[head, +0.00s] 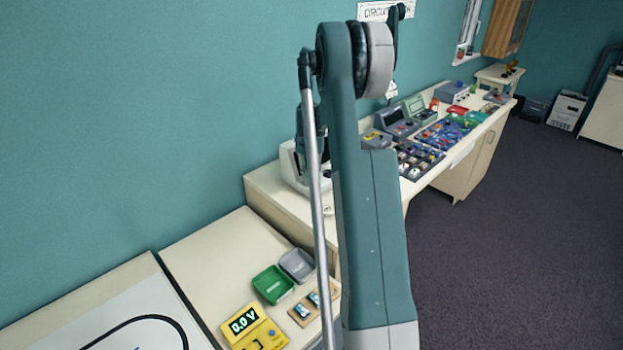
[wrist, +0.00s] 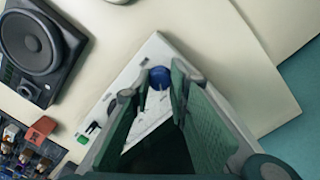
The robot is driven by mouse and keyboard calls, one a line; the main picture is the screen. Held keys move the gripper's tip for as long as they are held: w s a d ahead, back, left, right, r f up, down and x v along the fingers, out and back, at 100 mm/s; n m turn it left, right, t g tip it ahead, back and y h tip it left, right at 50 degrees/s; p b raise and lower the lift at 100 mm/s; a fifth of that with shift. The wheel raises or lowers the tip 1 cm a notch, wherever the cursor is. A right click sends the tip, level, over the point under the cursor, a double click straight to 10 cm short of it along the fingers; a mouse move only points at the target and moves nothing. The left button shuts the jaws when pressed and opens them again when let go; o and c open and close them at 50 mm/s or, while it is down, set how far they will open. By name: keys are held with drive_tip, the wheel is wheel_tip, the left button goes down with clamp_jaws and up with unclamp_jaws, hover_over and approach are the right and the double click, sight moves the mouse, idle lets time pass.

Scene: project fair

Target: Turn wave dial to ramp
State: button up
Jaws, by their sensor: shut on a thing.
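A blue round dial (wrist: 160,76) sits on a white device (wrist: 151,49) in the wrist view. My gripper (wrist: 160,82) has its two green-padded fingers on either side of the dial, with the fingertips closed on it. Part of the dial is hidden between the fingers, and I cannot read its setting. In the head view the white device (head: 289,166) stands on the bench against the wall, partly behind my arm. The dial and fingertips are hidden there.
A dark speaker box (wrist: 34,45) and a red block (wrist: 41,129) lie left of the device in the wrist view. In the head view, a yellow meter (head: 254,328), a green tray (head: 273,284) and a grey tray (head: 297,264) sit on the nearer table.

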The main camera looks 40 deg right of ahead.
sight(310, 179)
drive_tip(key=o, duration=0.9)
drive_tip(key=shift+w+a+r, duration=0.1)
drive_tip(key=shift+r, duration=2.9)
drive_tip(key=shift+w+a+r, duration=0.1)
drive_tip(key=shift+r, duration=2.9)
drive_tip(key=shift+a, duration=0.1)
